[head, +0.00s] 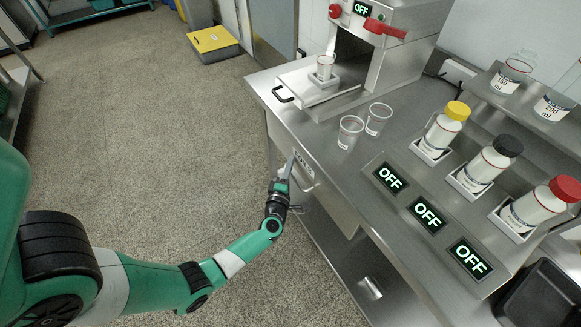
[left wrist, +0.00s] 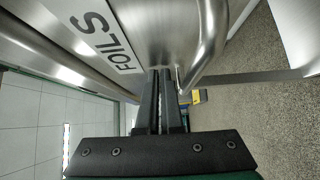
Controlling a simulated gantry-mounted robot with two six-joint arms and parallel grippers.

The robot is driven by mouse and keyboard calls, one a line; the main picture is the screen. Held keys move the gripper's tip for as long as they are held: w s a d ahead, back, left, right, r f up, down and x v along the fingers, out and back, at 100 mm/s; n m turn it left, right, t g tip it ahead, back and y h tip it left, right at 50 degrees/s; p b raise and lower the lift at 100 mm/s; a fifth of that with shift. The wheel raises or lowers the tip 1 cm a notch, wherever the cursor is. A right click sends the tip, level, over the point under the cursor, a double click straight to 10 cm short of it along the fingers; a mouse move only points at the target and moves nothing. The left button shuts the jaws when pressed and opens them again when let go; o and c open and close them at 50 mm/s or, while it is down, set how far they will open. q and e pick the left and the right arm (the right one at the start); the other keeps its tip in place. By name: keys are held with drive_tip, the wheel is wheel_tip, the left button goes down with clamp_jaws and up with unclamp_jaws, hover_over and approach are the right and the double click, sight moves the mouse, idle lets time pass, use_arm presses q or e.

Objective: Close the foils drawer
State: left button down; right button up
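The foils drawer (head: 325,192) is set under the front edge of the steel counter; I cannot tell from the head view how far it stands out. In the left wrist view its front with the FOILS label (left wrist: 103,43) fills the upper left, and its curved bar handle (left wrist: 209,45) is right of the fingertips. My left gripper (head: 287,166) is at the drawer front. In the left wrist view its dark fingers (left wrist: 159,78) are together with only a thin gap, tips at or very near the front, beside the handle rather than around it. My right gripper is out of view.
The mill (head: 385,50) stands on the counter, with a cup (head: 325,67) on its tray. Two clear cups (head: 350,131) are near the counter edge. Bottles and several OFF displays (head: 427,215) are to the right. A lower shelf (head: 365,270) is below. The floor (head: 150,130) at left is clear.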

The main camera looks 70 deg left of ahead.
use_arm(q)
drive_tip(key=shift+r, duration=0.1)
drive_tip(key=shift+s+r+p, duration=0.15)
drive_tip(key=shift+s+p, duration=0.2)
drive_tip(key=s+a+p+v, duration=0.1)
drive_tip(key=p+v, duration=0.2)
drive_tip(key=v, duration=0.9)
drive_tip(key=shift+s+f+p, duration=0.2)
drive_tip(key=shift+s+p, duration=0.15)
drive_tip(key=shift+s, duration=0.2)
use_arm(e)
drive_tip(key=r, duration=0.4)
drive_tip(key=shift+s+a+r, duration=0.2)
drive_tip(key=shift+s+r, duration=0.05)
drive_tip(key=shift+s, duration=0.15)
